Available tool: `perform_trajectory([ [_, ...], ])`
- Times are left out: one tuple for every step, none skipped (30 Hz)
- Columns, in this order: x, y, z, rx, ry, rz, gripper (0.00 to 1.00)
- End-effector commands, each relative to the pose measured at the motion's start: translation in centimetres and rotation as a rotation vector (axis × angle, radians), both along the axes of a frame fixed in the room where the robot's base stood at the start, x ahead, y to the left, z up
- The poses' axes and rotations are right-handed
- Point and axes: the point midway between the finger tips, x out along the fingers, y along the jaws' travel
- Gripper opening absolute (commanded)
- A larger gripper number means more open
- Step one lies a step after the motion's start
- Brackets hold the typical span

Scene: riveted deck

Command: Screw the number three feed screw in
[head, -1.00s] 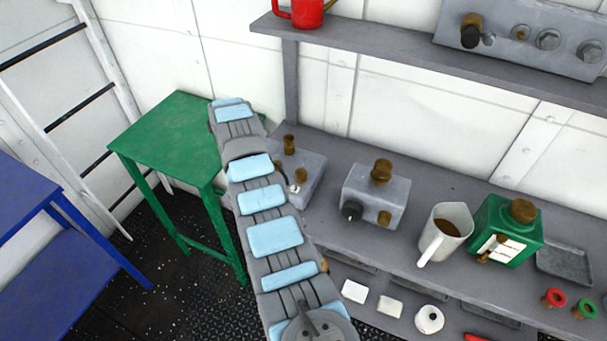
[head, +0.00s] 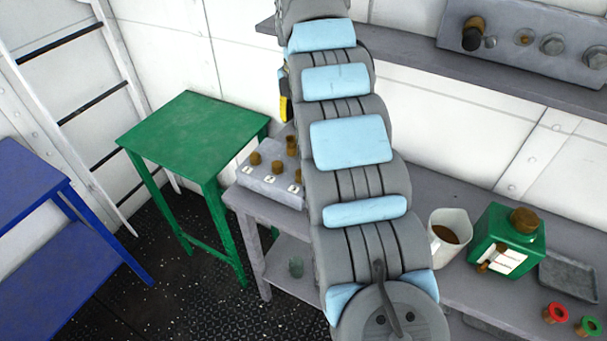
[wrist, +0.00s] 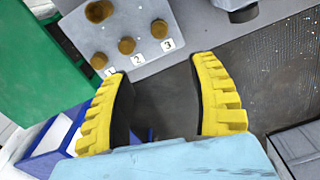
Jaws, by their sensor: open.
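A grey feed block (head: 262,183) with brass screws stands at the left end of the bench, partly behind my arm in the head view. It also shows at the top of the wrist view (wrist: 183,22). The number three feed screw (wrist: 159,28) is a round brass head beside label 3; in the head view it shows at my arm's edge (head: 298,175). The number two screw (wrist: 127,45) and the number one screw (wrist: 99,62) sit in line with it. My gripper (wrist: 160,68) is open and empty, its yellow fingers apart, short of the block in the wrist view.
A green table (head: 190,130) stands left of the bench, and a blue table (head: 30,185) is further left. A white mug (head: 450,235), a green box (head: 507,238) and a tray (head: 570,275) stand on the bench to the right. A shelf (head: 410,50) runs above.

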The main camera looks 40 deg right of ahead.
Motion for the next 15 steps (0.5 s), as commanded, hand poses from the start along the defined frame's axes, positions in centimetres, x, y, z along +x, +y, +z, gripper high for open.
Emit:
perform_trajectory([
  [-0.1,0.0,-0.1,0.001,0.002,0.001,0.60],
  [-0.1,0.0,-0.2,0.001,0.003,0.002,0.60],
  [-0.1,0.0,-0.4,0.002,0.003,0.002,0.60],
  [-0.1,0.0,-0.6,0.002,0.003,0.001,0.60],
  [-0.1,-0.1,-0.8,0.002,0.003,0.001,0.60],
  [-0.1,-0.2,-1.1,0.001,0.003,0.000,0.60],
  [-0.1,-0.1,-1.3,0.001,0.003,0.001,0.60],
  [-0.1,-0.1,-1.6,0.001,0.003,0.001,0.60],
  [-0.2,-0.2,-2.0,0.001,0.003,-0.001,0.60],
  [-0.1,-0.2,-2.2,0.001,0.003,-0.001,0.60],
  [-0.1,-0.1,-2.5,0.001,0.002,-0.001,0.60],
  [-0.1,-0.1,-2.9,0.002,0.002,0.001,0.60],
  [-0.1,-0.1,-3.1,0.002,0.001,0.000,0.60],
  [-0.2,-0.2,-3.4,0.001,0.001,-0.001,0.60],
  [-0.1,-0.1,-3.8,0.000,0.001,0.000,0.60],
])
